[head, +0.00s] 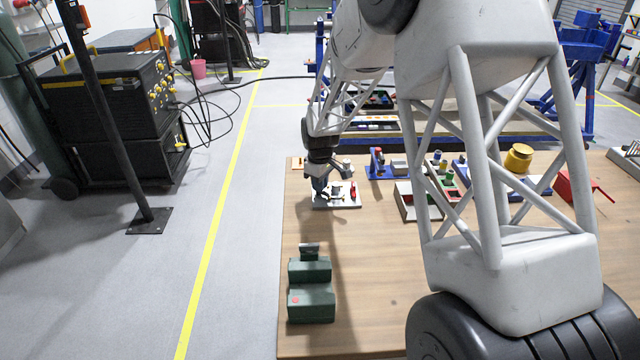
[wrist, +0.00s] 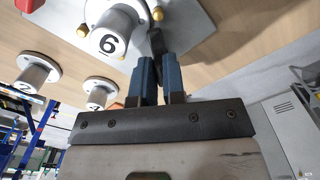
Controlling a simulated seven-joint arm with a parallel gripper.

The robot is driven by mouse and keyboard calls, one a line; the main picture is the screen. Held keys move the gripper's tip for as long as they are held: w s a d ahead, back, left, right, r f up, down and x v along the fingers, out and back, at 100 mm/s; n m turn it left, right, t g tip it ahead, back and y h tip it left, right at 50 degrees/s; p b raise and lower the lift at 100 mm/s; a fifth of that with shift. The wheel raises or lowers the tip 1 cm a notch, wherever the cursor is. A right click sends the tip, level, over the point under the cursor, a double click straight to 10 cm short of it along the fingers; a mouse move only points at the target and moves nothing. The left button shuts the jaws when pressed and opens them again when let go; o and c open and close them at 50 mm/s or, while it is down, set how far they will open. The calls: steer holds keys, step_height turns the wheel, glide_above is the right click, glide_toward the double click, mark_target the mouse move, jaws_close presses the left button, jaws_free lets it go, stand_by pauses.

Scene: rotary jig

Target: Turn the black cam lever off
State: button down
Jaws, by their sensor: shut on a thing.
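The black cam lever (wrist: 157,42) shows in the wrist view as a short dark bar between the tips of my gripper's blue fingers. My gripper (wrist: 158,58) is shut on it; the fingers hide part of the lever. In the head view my gripper (head: 321,190) is low over the left side of a pale jig plate (head: 347,203) near the table's far left corner. The lever cannot be made out clearly there.
A red part (head: 353,191) sits on the plate's right side. A blue fixture (head: 379,165) and an open grey box (head: 408,202) stand to the right. A green block (head: 311,303) stands at the front left. Wooden table (head: 375,290) is clear between them.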

steer(key=m, duration=0.5)
steer(key=shift+a+m, duration=0.1)
steer(key=shift+m, duration=0.2)
steer(key=m, duration=0.5)
steer(key=shift+s+a, duration=0.1)
steer(key=shift+m, duration=0.3)
steer(key=c, duration=1.2)
jaws_free()
steer(key=shift+r, duration=3.95)
